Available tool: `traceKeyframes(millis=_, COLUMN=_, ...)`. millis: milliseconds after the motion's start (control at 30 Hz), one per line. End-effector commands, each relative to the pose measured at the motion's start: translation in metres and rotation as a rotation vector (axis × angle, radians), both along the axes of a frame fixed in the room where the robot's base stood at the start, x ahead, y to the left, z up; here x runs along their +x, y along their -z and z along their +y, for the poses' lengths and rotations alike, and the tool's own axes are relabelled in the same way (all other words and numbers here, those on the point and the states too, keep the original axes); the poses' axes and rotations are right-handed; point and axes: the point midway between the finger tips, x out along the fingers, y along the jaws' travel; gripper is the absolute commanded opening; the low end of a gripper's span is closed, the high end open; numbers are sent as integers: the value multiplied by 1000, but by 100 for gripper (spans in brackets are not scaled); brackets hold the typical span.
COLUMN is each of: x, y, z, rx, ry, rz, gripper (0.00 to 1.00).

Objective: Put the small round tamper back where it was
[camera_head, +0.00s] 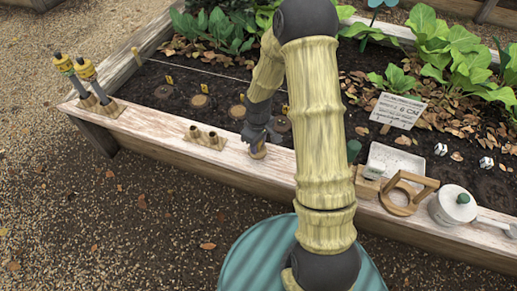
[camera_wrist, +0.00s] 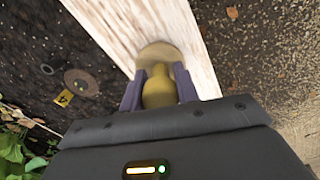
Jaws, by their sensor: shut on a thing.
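The small round tamper (camera_wrist: 158,54) has a yellowish knob handle and a pale round base. My gripper (camera_wrist: 158,86) is shut on its handle, one dark finger on each side. In the head view the tamper (camera_head: 258,153) is upright at the bed's pale wooden front ledge (camera_head: 170,125), below my gripper (camera_head: 260,138). In the wrist view its base overlaps the ledge near the soil side; whether it touches the wood cannot be told. My arm covers part of the ledge to the right.
A small block with two short tubes (camera_head: 205,137) stands left on the ledge. Two yellow-handled tools (camera_head: 76,72) stand at the left corner. Round discs (camera_head: 199,101) with yellow tags lie in the soil. A wooden ring piece (camera_head: 402,200) and white pot (camera_head: 455,207) are right.

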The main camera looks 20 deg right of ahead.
Motion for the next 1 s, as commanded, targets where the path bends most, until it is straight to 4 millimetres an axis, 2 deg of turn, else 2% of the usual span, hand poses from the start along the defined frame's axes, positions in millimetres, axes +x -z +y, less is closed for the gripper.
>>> traceKeyframes(millis=33, x=0, y=14, z=0, rx=-1, ry=0, rz=1, gripper=13)
traceKeyframes(millis=133, x=0, y=23, z=0, rx=0, ry=0, rz=0, gripper=13)
traceKeyframes(millis=533, x=0, y=25, z=0, rx=0, ry=0, rz=0, gripper=13)
traceKeyframes(millis=567, x=0, y=25, z=0, rx=0, ry=0, rz=0, gripper=33)
traceKeyframes(millis=667, x=0, y=25, z=0, rx=0, ry=0, rz=0, gripper=53)
traceKeyframes(millis=1000, x=0, y=22, z=0, rx=1, ry=1, rz=-1, gripper=53)
